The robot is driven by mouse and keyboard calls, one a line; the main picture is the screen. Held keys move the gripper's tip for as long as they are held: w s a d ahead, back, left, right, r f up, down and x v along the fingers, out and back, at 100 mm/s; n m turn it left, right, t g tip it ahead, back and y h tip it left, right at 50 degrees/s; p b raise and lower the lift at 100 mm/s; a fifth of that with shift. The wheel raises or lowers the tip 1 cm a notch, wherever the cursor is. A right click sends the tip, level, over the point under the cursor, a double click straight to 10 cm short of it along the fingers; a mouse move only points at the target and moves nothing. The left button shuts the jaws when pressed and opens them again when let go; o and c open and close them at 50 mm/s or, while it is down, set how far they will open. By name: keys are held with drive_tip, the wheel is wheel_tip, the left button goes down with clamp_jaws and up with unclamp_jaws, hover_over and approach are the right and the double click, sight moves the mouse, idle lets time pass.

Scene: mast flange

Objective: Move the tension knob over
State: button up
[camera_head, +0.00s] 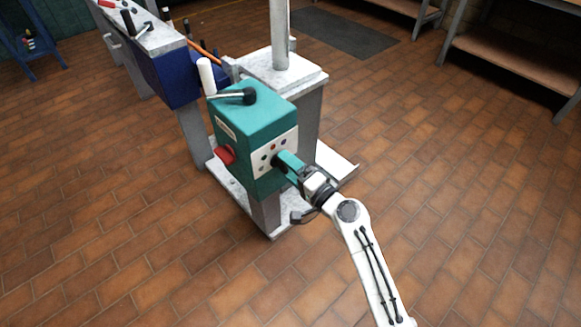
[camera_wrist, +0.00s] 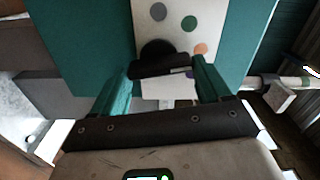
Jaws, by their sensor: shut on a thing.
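The tension knob (camera_wrist: 158,66) is a black knob with a bar-shaped grip on the white front panel (camera_wrist: 176,14) of a teal machine box. My gripper (camera_wrist: 160,78) has its two teal fingers on either side of the knob's bar and is shut on it. In the head view, my gripper (camera_head: 284,161) reaches the panel (camera_head: 264,160) from the lower right, and its fingers mostly hide the knob there. Coloured dots lie on the panel around the knob; in the wrist view, grey, green and orange ones show.
The teal box (camera_head: 262,118) carries a black-ended lever (camera_head: 249,96) on top and a red knob (camera_head: 226,155) on its left side. A grey post (camera_head: 280,38) stands behind it. A workbench (camera_head: 520,55) is at the back right. The tiled floor at right is clear.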

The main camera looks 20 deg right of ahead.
drive_tip(key=shift+d, duration=0.1)
drive_tip(key=o, duration=1)
drive_tip(key=v, duration=1)
drive_tip(key=shift+s+d+p, duration=0.1)
drive_tip(key=shift+s+p, duration=0.2)
drive_tip(key=shift+s, duration=0.1)
